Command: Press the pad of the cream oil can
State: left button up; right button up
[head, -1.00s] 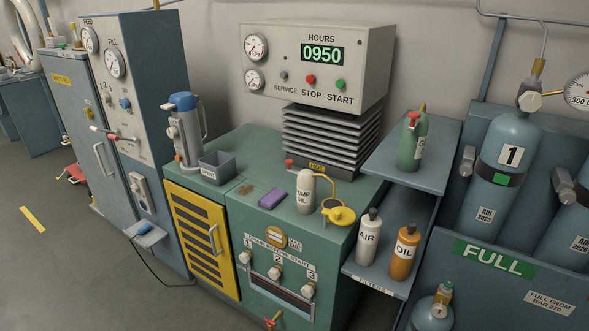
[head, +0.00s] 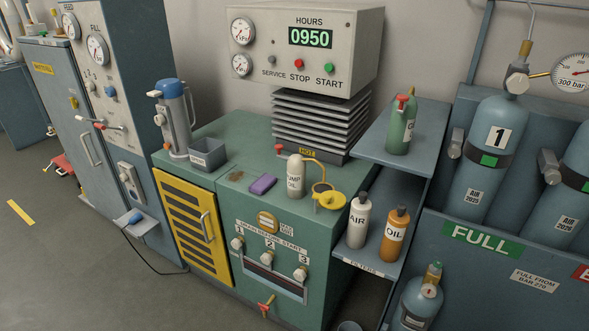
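The cream oil can (head: 296,177), labelled "PUMP OIL", stands upright on the green compressor cabinet (head: 224,207). A thin yellow spout arches from its top to the right. A red pad (head: 279,149) shows at the upper left of the can, though I cannot tell for certain whether it belongs to the can. A yellow funnel-like piece (head: 329,200) sits to the right of the can. Neither of my grippers is in the head view.
White AIR (head: 358,220) and orange OIL (head: 394,234) bottles stand on the right shelf, below a green bottle (head: 400,127).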

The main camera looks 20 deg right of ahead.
aim_at(278, 147)
jog(key=z, duration=0.35)
jog(key=i+j+z, duration=0.15)
jog(key=z, duration=0.25)
jog(key=i+j+z, duration=0.1)
jog(key=z, duration=0.3)
jog(key=i+j+z, duration=0.1)
jog(key=j+z, duration=0.5)
jog(key=z, duration=0.2)
